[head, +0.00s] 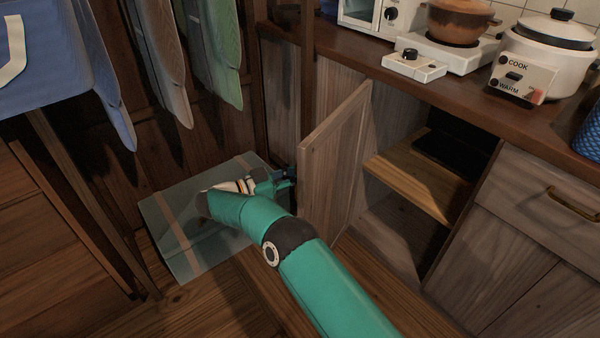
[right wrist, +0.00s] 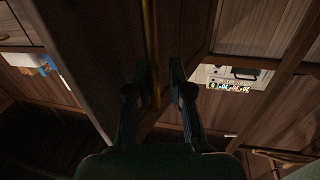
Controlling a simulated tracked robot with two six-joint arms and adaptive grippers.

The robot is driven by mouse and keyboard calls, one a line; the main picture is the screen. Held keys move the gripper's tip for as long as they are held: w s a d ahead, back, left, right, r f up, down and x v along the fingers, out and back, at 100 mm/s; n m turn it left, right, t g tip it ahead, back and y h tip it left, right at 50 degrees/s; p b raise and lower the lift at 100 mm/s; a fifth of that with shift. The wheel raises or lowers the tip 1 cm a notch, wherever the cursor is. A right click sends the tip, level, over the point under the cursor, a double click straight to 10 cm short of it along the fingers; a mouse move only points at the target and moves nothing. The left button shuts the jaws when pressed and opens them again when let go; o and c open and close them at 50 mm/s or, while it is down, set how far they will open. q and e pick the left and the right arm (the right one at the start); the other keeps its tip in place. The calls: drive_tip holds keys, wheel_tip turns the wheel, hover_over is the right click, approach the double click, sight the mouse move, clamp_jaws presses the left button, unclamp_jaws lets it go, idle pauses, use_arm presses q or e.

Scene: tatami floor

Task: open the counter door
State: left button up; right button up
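The wooden counter door (head: 335,165) stands swung out from the counter, and the cabinet behind it is open to view. My right arm reaches in from the bottom, and its gripper (head: 286,181) is at the door's outer face, partly hidden by the wrist. In the right wrist view the two fingers of the right gripper (right wrist: 158,72) stand apart. A thin brass handle (right wrist: 151,35) runs between them, closer to the left finger, with a gap at the right one. My left gripper is not in view.
Inside the cabinet is a wooden shelf (head: 415,182) with a dark item (head: 450,152). A rice cooker (head: 550,55) and a stove with a brown pot (head: 458,22) stand on the counter. A translucent box (head: 175,225) lies on the floor left of the door. Clothes (head: 210,50) hang at upper left.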

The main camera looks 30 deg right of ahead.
drive_tip(key=shift+a+f, duration=0.1)
drive_tip(key=a, duration=0.7)
drive_tip(key=shift+a, duration=0.2)
drive_tip(key=shift+c, duration=0.2)
